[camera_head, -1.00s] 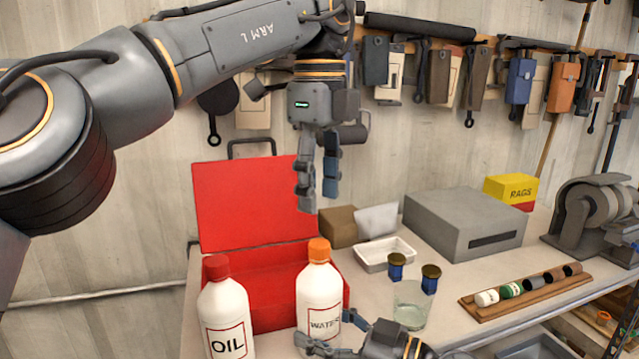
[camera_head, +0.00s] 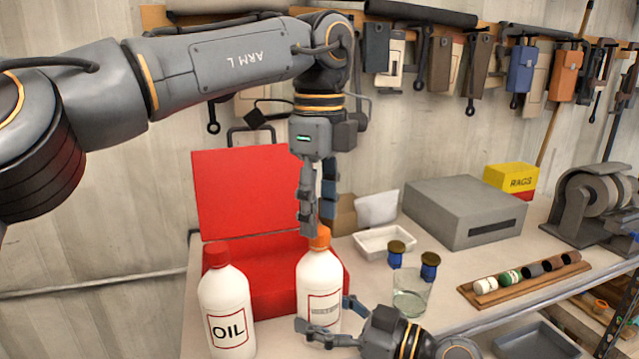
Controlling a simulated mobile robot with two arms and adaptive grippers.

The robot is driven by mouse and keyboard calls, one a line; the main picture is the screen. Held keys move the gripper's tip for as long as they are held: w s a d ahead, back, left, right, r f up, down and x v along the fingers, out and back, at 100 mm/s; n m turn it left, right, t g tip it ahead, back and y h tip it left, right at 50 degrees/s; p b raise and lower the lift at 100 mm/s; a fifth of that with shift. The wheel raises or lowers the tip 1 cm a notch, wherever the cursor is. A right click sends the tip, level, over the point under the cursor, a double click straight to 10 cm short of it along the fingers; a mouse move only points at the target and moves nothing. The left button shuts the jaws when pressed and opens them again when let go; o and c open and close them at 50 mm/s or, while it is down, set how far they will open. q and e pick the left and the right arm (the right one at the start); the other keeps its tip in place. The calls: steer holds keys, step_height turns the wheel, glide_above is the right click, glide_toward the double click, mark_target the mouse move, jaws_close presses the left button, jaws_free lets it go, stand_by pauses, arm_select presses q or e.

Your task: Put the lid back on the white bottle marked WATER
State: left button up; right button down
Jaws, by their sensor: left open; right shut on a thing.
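The white WATER bottle (camera_head: 318,284) stands upright on the bench, its label blurred now. An orange lid (camera_head: 321,239) sits at its top; I cannot tell whether it is tightened. My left gripper (camera_head: 318,222) points down from above, open, its fingertips at the lid's top and partly hiding it. I cannot tell whether they touch it. My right gripper (camera_head: 334,326) comes in low from the right and is shut on the bottle's lower body.
A white OIL bottle (camera_head: 226,308) with a red cap stands close on the left. An open red toolbox (camera_head: 245,195) is behind. A glass (camera_head: 411,297), two small blue jars (camera_head: 429,268), a white tray (camera_head: 384,242) and a grey box (camera_head: 464,211) stand to the right.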

arm_select(q)
steer(key=shift+f, duration=1.25)
